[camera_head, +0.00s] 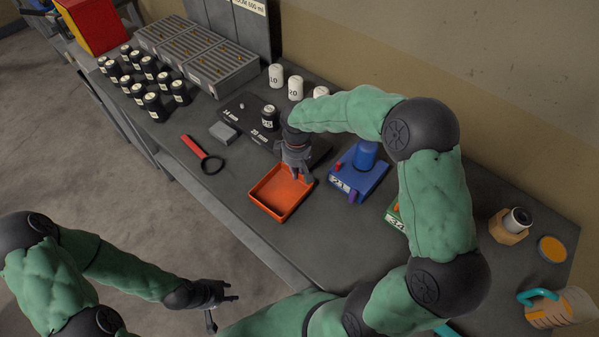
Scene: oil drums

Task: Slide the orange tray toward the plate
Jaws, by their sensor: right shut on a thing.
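The orange tray (270,194) lies flat on the dark workbench near its front edge and looks empty. My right gripper (300,175) points down at the tray's back right corner and is shut on its rim; the fingertips are partly hard to make out. The black plate (243,112), marked 14 mm and 20 mm, lies just behind the tray, with a dark labelled weight (270,117) on it. My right gripper and forearm hide part of the plate's right end. My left gripper (224,306) is open and empty, off the bench's front edge above the floor.
A red-handled magnifier (204,155) and a small grey block (223,132) lie left of the tray. A blue box (352,180) stands close on its right. Several dark canisters (150,68), white canisters (295,87) and a slotted grey rack (222,72) stand farther back.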

